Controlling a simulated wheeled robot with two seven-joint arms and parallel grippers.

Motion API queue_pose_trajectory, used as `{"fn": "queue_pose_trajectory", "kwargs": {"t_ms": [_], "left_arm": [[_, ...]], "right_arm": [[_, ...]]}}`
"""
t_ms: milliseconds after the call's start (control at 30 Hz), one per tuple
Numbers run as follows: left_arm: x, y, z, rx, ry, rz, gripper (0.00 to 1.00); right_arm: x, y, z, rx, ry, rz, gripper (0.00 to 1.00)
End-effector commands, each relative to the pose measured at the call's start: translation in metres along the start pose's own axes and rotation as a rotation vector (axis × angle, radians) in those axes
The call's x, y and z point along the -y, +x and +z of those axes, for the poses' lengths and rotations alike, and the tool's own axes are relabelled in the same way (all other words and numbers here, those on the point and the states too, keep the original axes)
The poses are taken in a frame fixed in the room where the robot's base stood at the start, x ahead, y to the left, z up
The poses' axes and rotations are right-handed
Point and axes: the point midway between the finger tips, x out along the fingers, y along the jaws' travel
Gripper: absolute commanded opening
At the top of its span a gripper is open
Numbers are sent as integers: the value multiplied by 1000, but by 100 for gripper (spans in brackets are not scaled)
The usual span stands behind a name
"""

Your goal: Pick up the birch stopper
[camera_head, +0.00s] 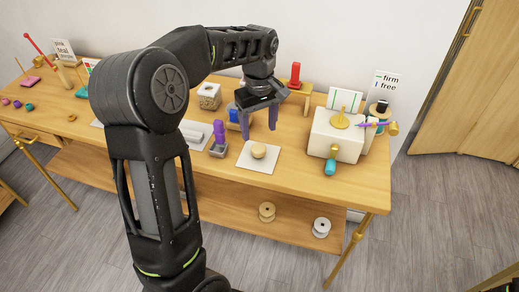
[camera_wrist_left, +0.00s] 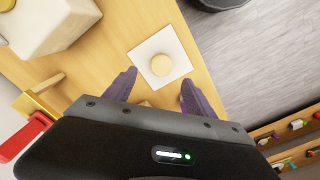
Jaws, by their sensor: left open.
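The birch stopper is most likely the pale round wooden piece (camera_head: 258,151) on a white square mat (camera_head: 246,160) near the table's front edge. It also shows in the left wrist view (camera_wrist_left: 157,65), on the white mat (camera_wrist_left: 141,51). My left gripper (camera_head: 259,122) is open and empty, above the table and a little behind the stopper. In the left wrist view its two purple-grey fingertips (camera_wrist_left: 157,87) are spread apart, with the stopper just beyond the gap between them. My right gripper is not in view.
A white block (camera_head: 325,135) with a gold knob stands right of the mat, a teal-ended piece (camera_head: 330,167) at its front. A purple piece in a grey holder (camera_head: 218,150) stands left. A red piece on a wooden stand (camera_head: 295,75) is behind. Two spools lie on the lower shelf (camera_head: 180,180).

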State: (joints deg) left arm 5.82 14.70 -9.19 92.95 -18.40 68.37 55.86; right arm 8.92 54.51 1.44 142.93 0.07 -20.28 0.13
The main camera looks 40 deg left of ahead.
Motion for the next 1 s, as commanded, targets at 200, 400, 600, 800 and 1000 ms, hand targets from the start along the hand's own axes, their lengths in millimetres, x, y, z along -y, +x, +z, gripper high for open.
{"fn": "queue_pose_trajectory", "kwargs": {"t_ms": [200,400,600,800,1000], "left_arm": [[1,17,0,1,0,-1,64],[0,17,0,0,0,0,64],[2,28,1,2,0,-3,64],[3,58,2,2,0,-3,64],[2,70,2,0,0,0,64]], "right_arm": [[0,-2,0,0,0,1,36],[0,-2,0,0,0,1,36],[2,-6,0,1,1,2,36],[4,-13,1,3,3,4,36],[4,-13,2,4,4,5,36]]}}
